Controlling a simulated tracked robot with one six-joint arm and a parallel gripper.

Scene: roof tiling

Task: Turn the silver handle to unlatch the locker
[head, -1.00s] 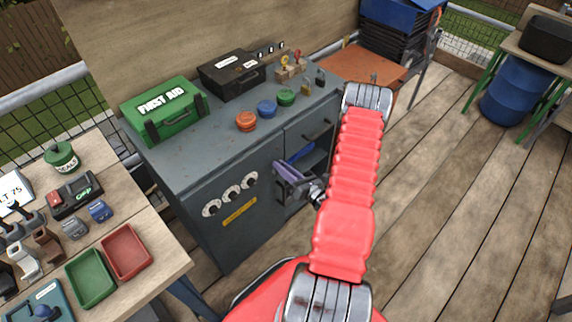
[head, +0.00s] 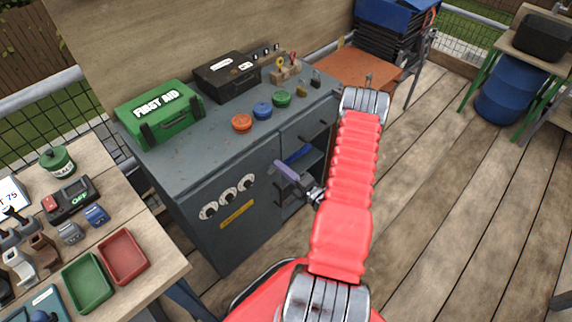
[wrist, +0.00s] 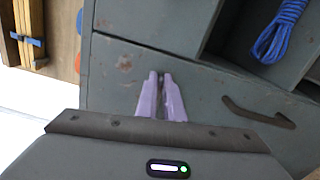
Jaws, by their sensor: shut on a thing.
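The locker appears to be the grey-blue metal cabinet (head: 222,262), with a panel of three white dials and a yellow label on its front. My gripper (head: 280,167) is at the cabinet's front, right of the dials. In the wrist view, its lilac fingers (wrist: 160,80) are close together against the grey metal front. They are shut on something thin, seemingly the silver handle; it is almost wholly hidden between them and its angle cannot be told. A dark bar handle (wrist: 258,112) is to the right of the fingers, apart from them.
An open shelf holding blue rope (wrist: 281,27) is beside the fingers. On the cabinet top stand a green first aid box (head: 158,112), a black case (head: 227,77) and several coloured lids. A workbench with a red tray (head: 123,256) is at left.

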